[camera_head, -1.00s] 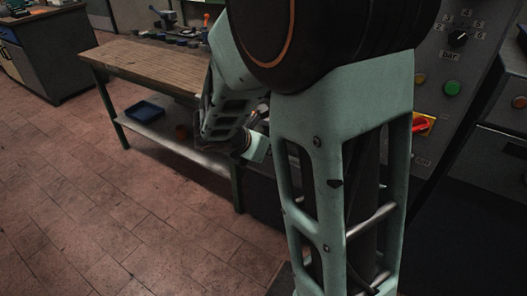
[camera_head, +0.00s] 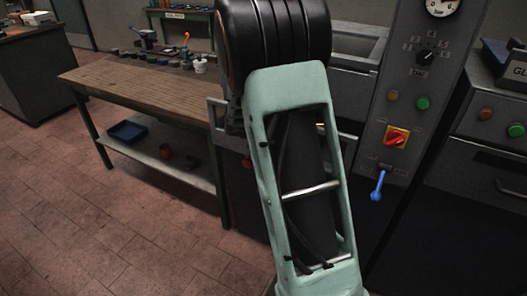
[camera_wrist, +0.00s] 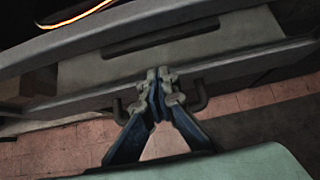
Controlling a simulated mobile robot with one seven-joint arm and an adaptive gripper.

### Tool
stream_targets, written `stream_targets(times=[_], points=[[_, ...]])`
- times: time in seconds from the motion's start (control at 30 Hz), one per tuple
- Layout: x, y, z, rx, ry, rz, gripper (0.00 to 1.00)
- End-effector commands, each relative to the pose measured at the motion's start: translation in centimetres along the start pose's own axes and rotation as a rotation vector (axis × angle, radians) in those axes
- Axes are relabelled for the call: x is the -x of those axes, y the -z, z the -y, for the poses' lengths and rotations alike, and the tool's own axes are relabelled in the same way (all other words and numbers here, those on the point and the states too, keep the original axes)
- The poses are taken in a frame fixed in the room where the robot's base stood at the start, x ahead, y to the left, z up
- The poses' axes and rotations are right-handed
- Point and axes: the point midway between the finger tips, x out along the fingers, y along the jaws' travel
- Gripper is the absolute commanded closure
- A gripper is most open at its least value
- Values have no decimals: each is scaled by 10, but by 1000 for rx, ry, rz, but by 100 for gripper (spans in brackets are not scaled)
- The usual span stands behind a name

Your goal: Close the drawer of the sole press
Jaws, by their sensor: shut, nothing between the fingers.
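In the wrist view my gripper (camera_wrist: 158,90) is shut and empty, its fingertips together in front of a grey drawer front (camera_wrist: 235,72). A dark bar handle (camera_wrist: 201,96) shows on both sides of the fingers; its middle is hidden behind them. I cannot tell whether the fingertips touch the drawer. In the head view the sole press stands behind my arm, with its grey control panel (camera_head: 400,110) to the right of the arm. My arm hides my gripper and most of the drawer there.
A wooden workbench (camera_head: 140,82) with tools and small pots stands to the left; a blue tray (camera_head: 127,132) lies on its lower shelf. Another machine (camera_head: 490,130) stands at the far right. The tiled floor (camera_head: 90,230) at the left is clear.

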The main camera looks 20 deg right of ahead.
Motion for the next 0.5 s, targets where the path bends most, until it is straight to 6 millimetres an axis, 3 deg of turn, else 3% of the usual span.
stream_targets(times=[0.03, 0.2, 0.5], points=[[-7, -13, 1, -2, 4, 0, 100], [-32, -38, 1, -2, 3, 0, 100], [-59, -61, 0, 0, 1, -1, 100]])
